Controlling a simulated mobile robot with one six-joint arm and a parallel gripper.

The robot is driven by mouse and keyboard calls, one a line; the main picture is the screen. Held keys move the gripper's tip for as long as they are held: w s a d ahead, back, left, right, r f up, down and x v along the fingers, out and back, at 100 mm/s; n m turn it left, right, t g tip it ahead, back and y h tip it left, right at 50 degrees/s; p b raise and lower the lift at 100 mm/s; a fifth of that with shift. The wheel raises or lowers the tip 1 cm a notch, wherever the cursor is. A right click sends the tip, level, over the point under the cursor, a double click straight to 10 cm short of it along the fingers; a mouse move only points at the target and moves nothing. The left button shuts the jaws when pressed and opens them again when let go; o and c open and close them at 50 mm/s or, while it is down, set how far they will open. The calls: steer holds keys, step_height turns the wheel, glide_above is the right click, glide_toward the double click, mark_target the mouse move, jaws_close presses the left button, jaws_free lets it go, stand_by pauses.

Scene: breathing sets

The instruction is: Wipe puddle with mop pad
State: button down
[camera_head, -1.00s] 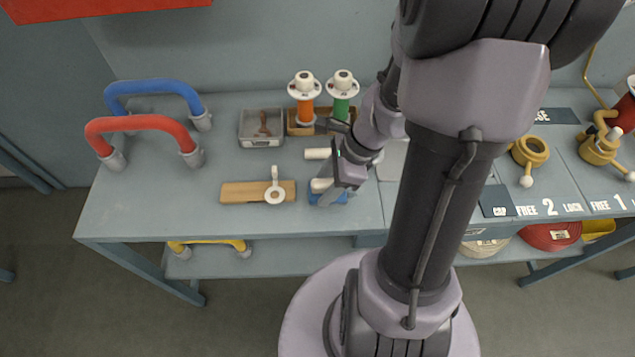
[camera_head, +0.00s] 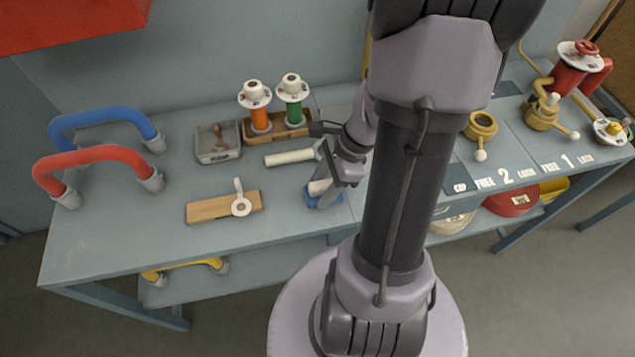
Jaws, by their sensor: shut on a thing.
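The mop pad (camera_head: 324,199) is a small blue block with a short white grip (camera_head: 319,187) on top. It sits on the grey bench near the front edge, right of the wooden board. My gripper (camera_head: 328,183) is shut on the white grip, with the pad under it at the bench top. The gripper and forearm hide part of the pad and the bench to its right. I cannot make out the puddle; it may be clear or hidden by my arm.
A white cylinder (camera_head: 290,157) lies just behind the pad. A wooden board (camera_head: 208,210), a grey tray (camera_head: 217,155) and orange (camera_head: 260,120) and green (camera_head: 294,112) canisters stand left and behind. Red (camera_head: 92,155) and blue (camera_head: 100,116) handles stand farther left. Brass fittings (camera_head: 481,127) are at right.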

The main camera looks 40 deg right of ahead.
mark_target(310, 186)
steer(key=w+a, duration=0.1)
steer(key=a, duration=0.2)
steer(key=shift+w, duration=0.4)
steer(key=shift+w+a+b, duration=0.3)
steer(key=shift+w+a, duration=0.1)
steer(key=shift+a, duration=0.25)
steer(key=shift+w+a+b, duration=0.25)
steer(key=shift+w+a, duration=0.15)
steer(key=shift+a, duration=0.25)
steer(key=shift+w+a, duration=0.5)
steer(key=shift+a, duration=0.3)
steer(key=shift+w+a, duration=0.5)
steer(key=shift+a, duration=0.3)
steer(key=shift+r, duration=0.2)
steer(key=shift+s+d+r+p, duration=0.15)
steer(key=shift+s+d, duration=0.2)
steer(key=shift+d, duration=0.25)
steer(key=shift+s+d+f+p, duration=0.15)
steer(key=shift+s+d, duration=0.2)
steer(key=shift+d, duration=0.25)
steer(key=shift+s+d+f+p, duration=0.1)
steer(key=shift+s+d, duration=0.55)
steer(key=shift+d, duration=0.4)
steer(key=shift+s+d+f+p, duration=0.1)
steer(key=shift+s+d, duration=0.6)
steer(key=shift+d, duration=0.4)
steer(key=shift+s+d+f+p, duration=0.1)
steer(key=shift+s+d, duration=0.55)
steer(key=shift+d, duration=0.4)
